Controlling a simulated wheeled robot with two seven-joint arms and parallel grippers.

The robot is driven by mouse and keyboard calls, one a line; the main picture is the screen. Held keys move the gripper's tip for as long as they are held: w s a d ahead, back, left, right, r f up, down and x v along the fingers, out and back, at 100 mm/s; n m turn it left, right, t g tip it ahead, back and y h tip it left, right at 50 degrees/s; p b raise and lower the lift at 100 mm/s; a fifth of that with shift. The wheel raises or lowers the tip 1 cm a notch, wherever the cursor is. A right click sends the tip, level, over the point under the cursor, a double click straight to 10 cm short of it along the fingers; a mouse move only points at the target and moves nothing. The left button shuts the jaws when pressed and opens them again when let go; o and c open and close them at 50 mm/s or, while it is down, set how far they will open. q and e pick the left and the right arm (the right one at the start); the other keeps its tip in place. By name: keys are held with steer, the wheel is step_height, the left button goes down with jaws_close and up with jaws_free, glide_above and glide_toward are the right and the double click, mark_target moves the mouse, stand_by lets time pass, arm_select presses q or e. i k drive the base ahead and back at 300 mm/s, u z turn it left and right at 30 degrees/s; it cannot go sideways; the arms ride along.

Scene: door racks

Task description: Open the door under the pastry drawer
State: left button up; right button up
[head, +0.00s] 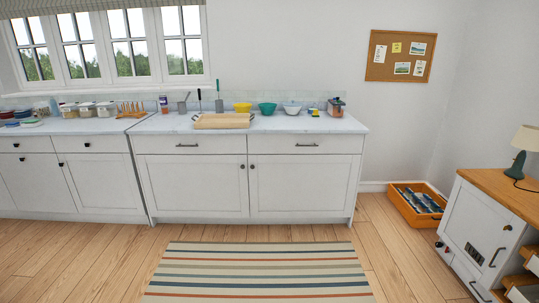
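A white base cabinet stands ahead with two drawers side by side, the left drawer (165,145) and the right drawer (335,145), each with a dark bar handle. Below them are a left door (190,187) and a right door (310,187), both shut. Their small dark knobs, the left knob (242,166) and the right knob (252,166), sit close together near the middle. No label shows which drawer is the pastry drawer. A pale wooden board (222,121) lies on the counter above the left drawer. Neither of my grippers is in view.
A striped rug (258,271) lies on the clear wood floor before the cabinet. More white cabinets (100,184) continue left. Bowls and jars stand on the counter (170,123). At right are a wooden crate (402,213) on the floor and a white wood-topped cabinet (469,227).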

mark_target(281, 186)
steer(key=z, duration=0.15)
steer(key=i, duration=2.3)
steer(key=z, duration=0.35)
steer(key=i, duration=0.8)
steer(key=z, duration=0.1)
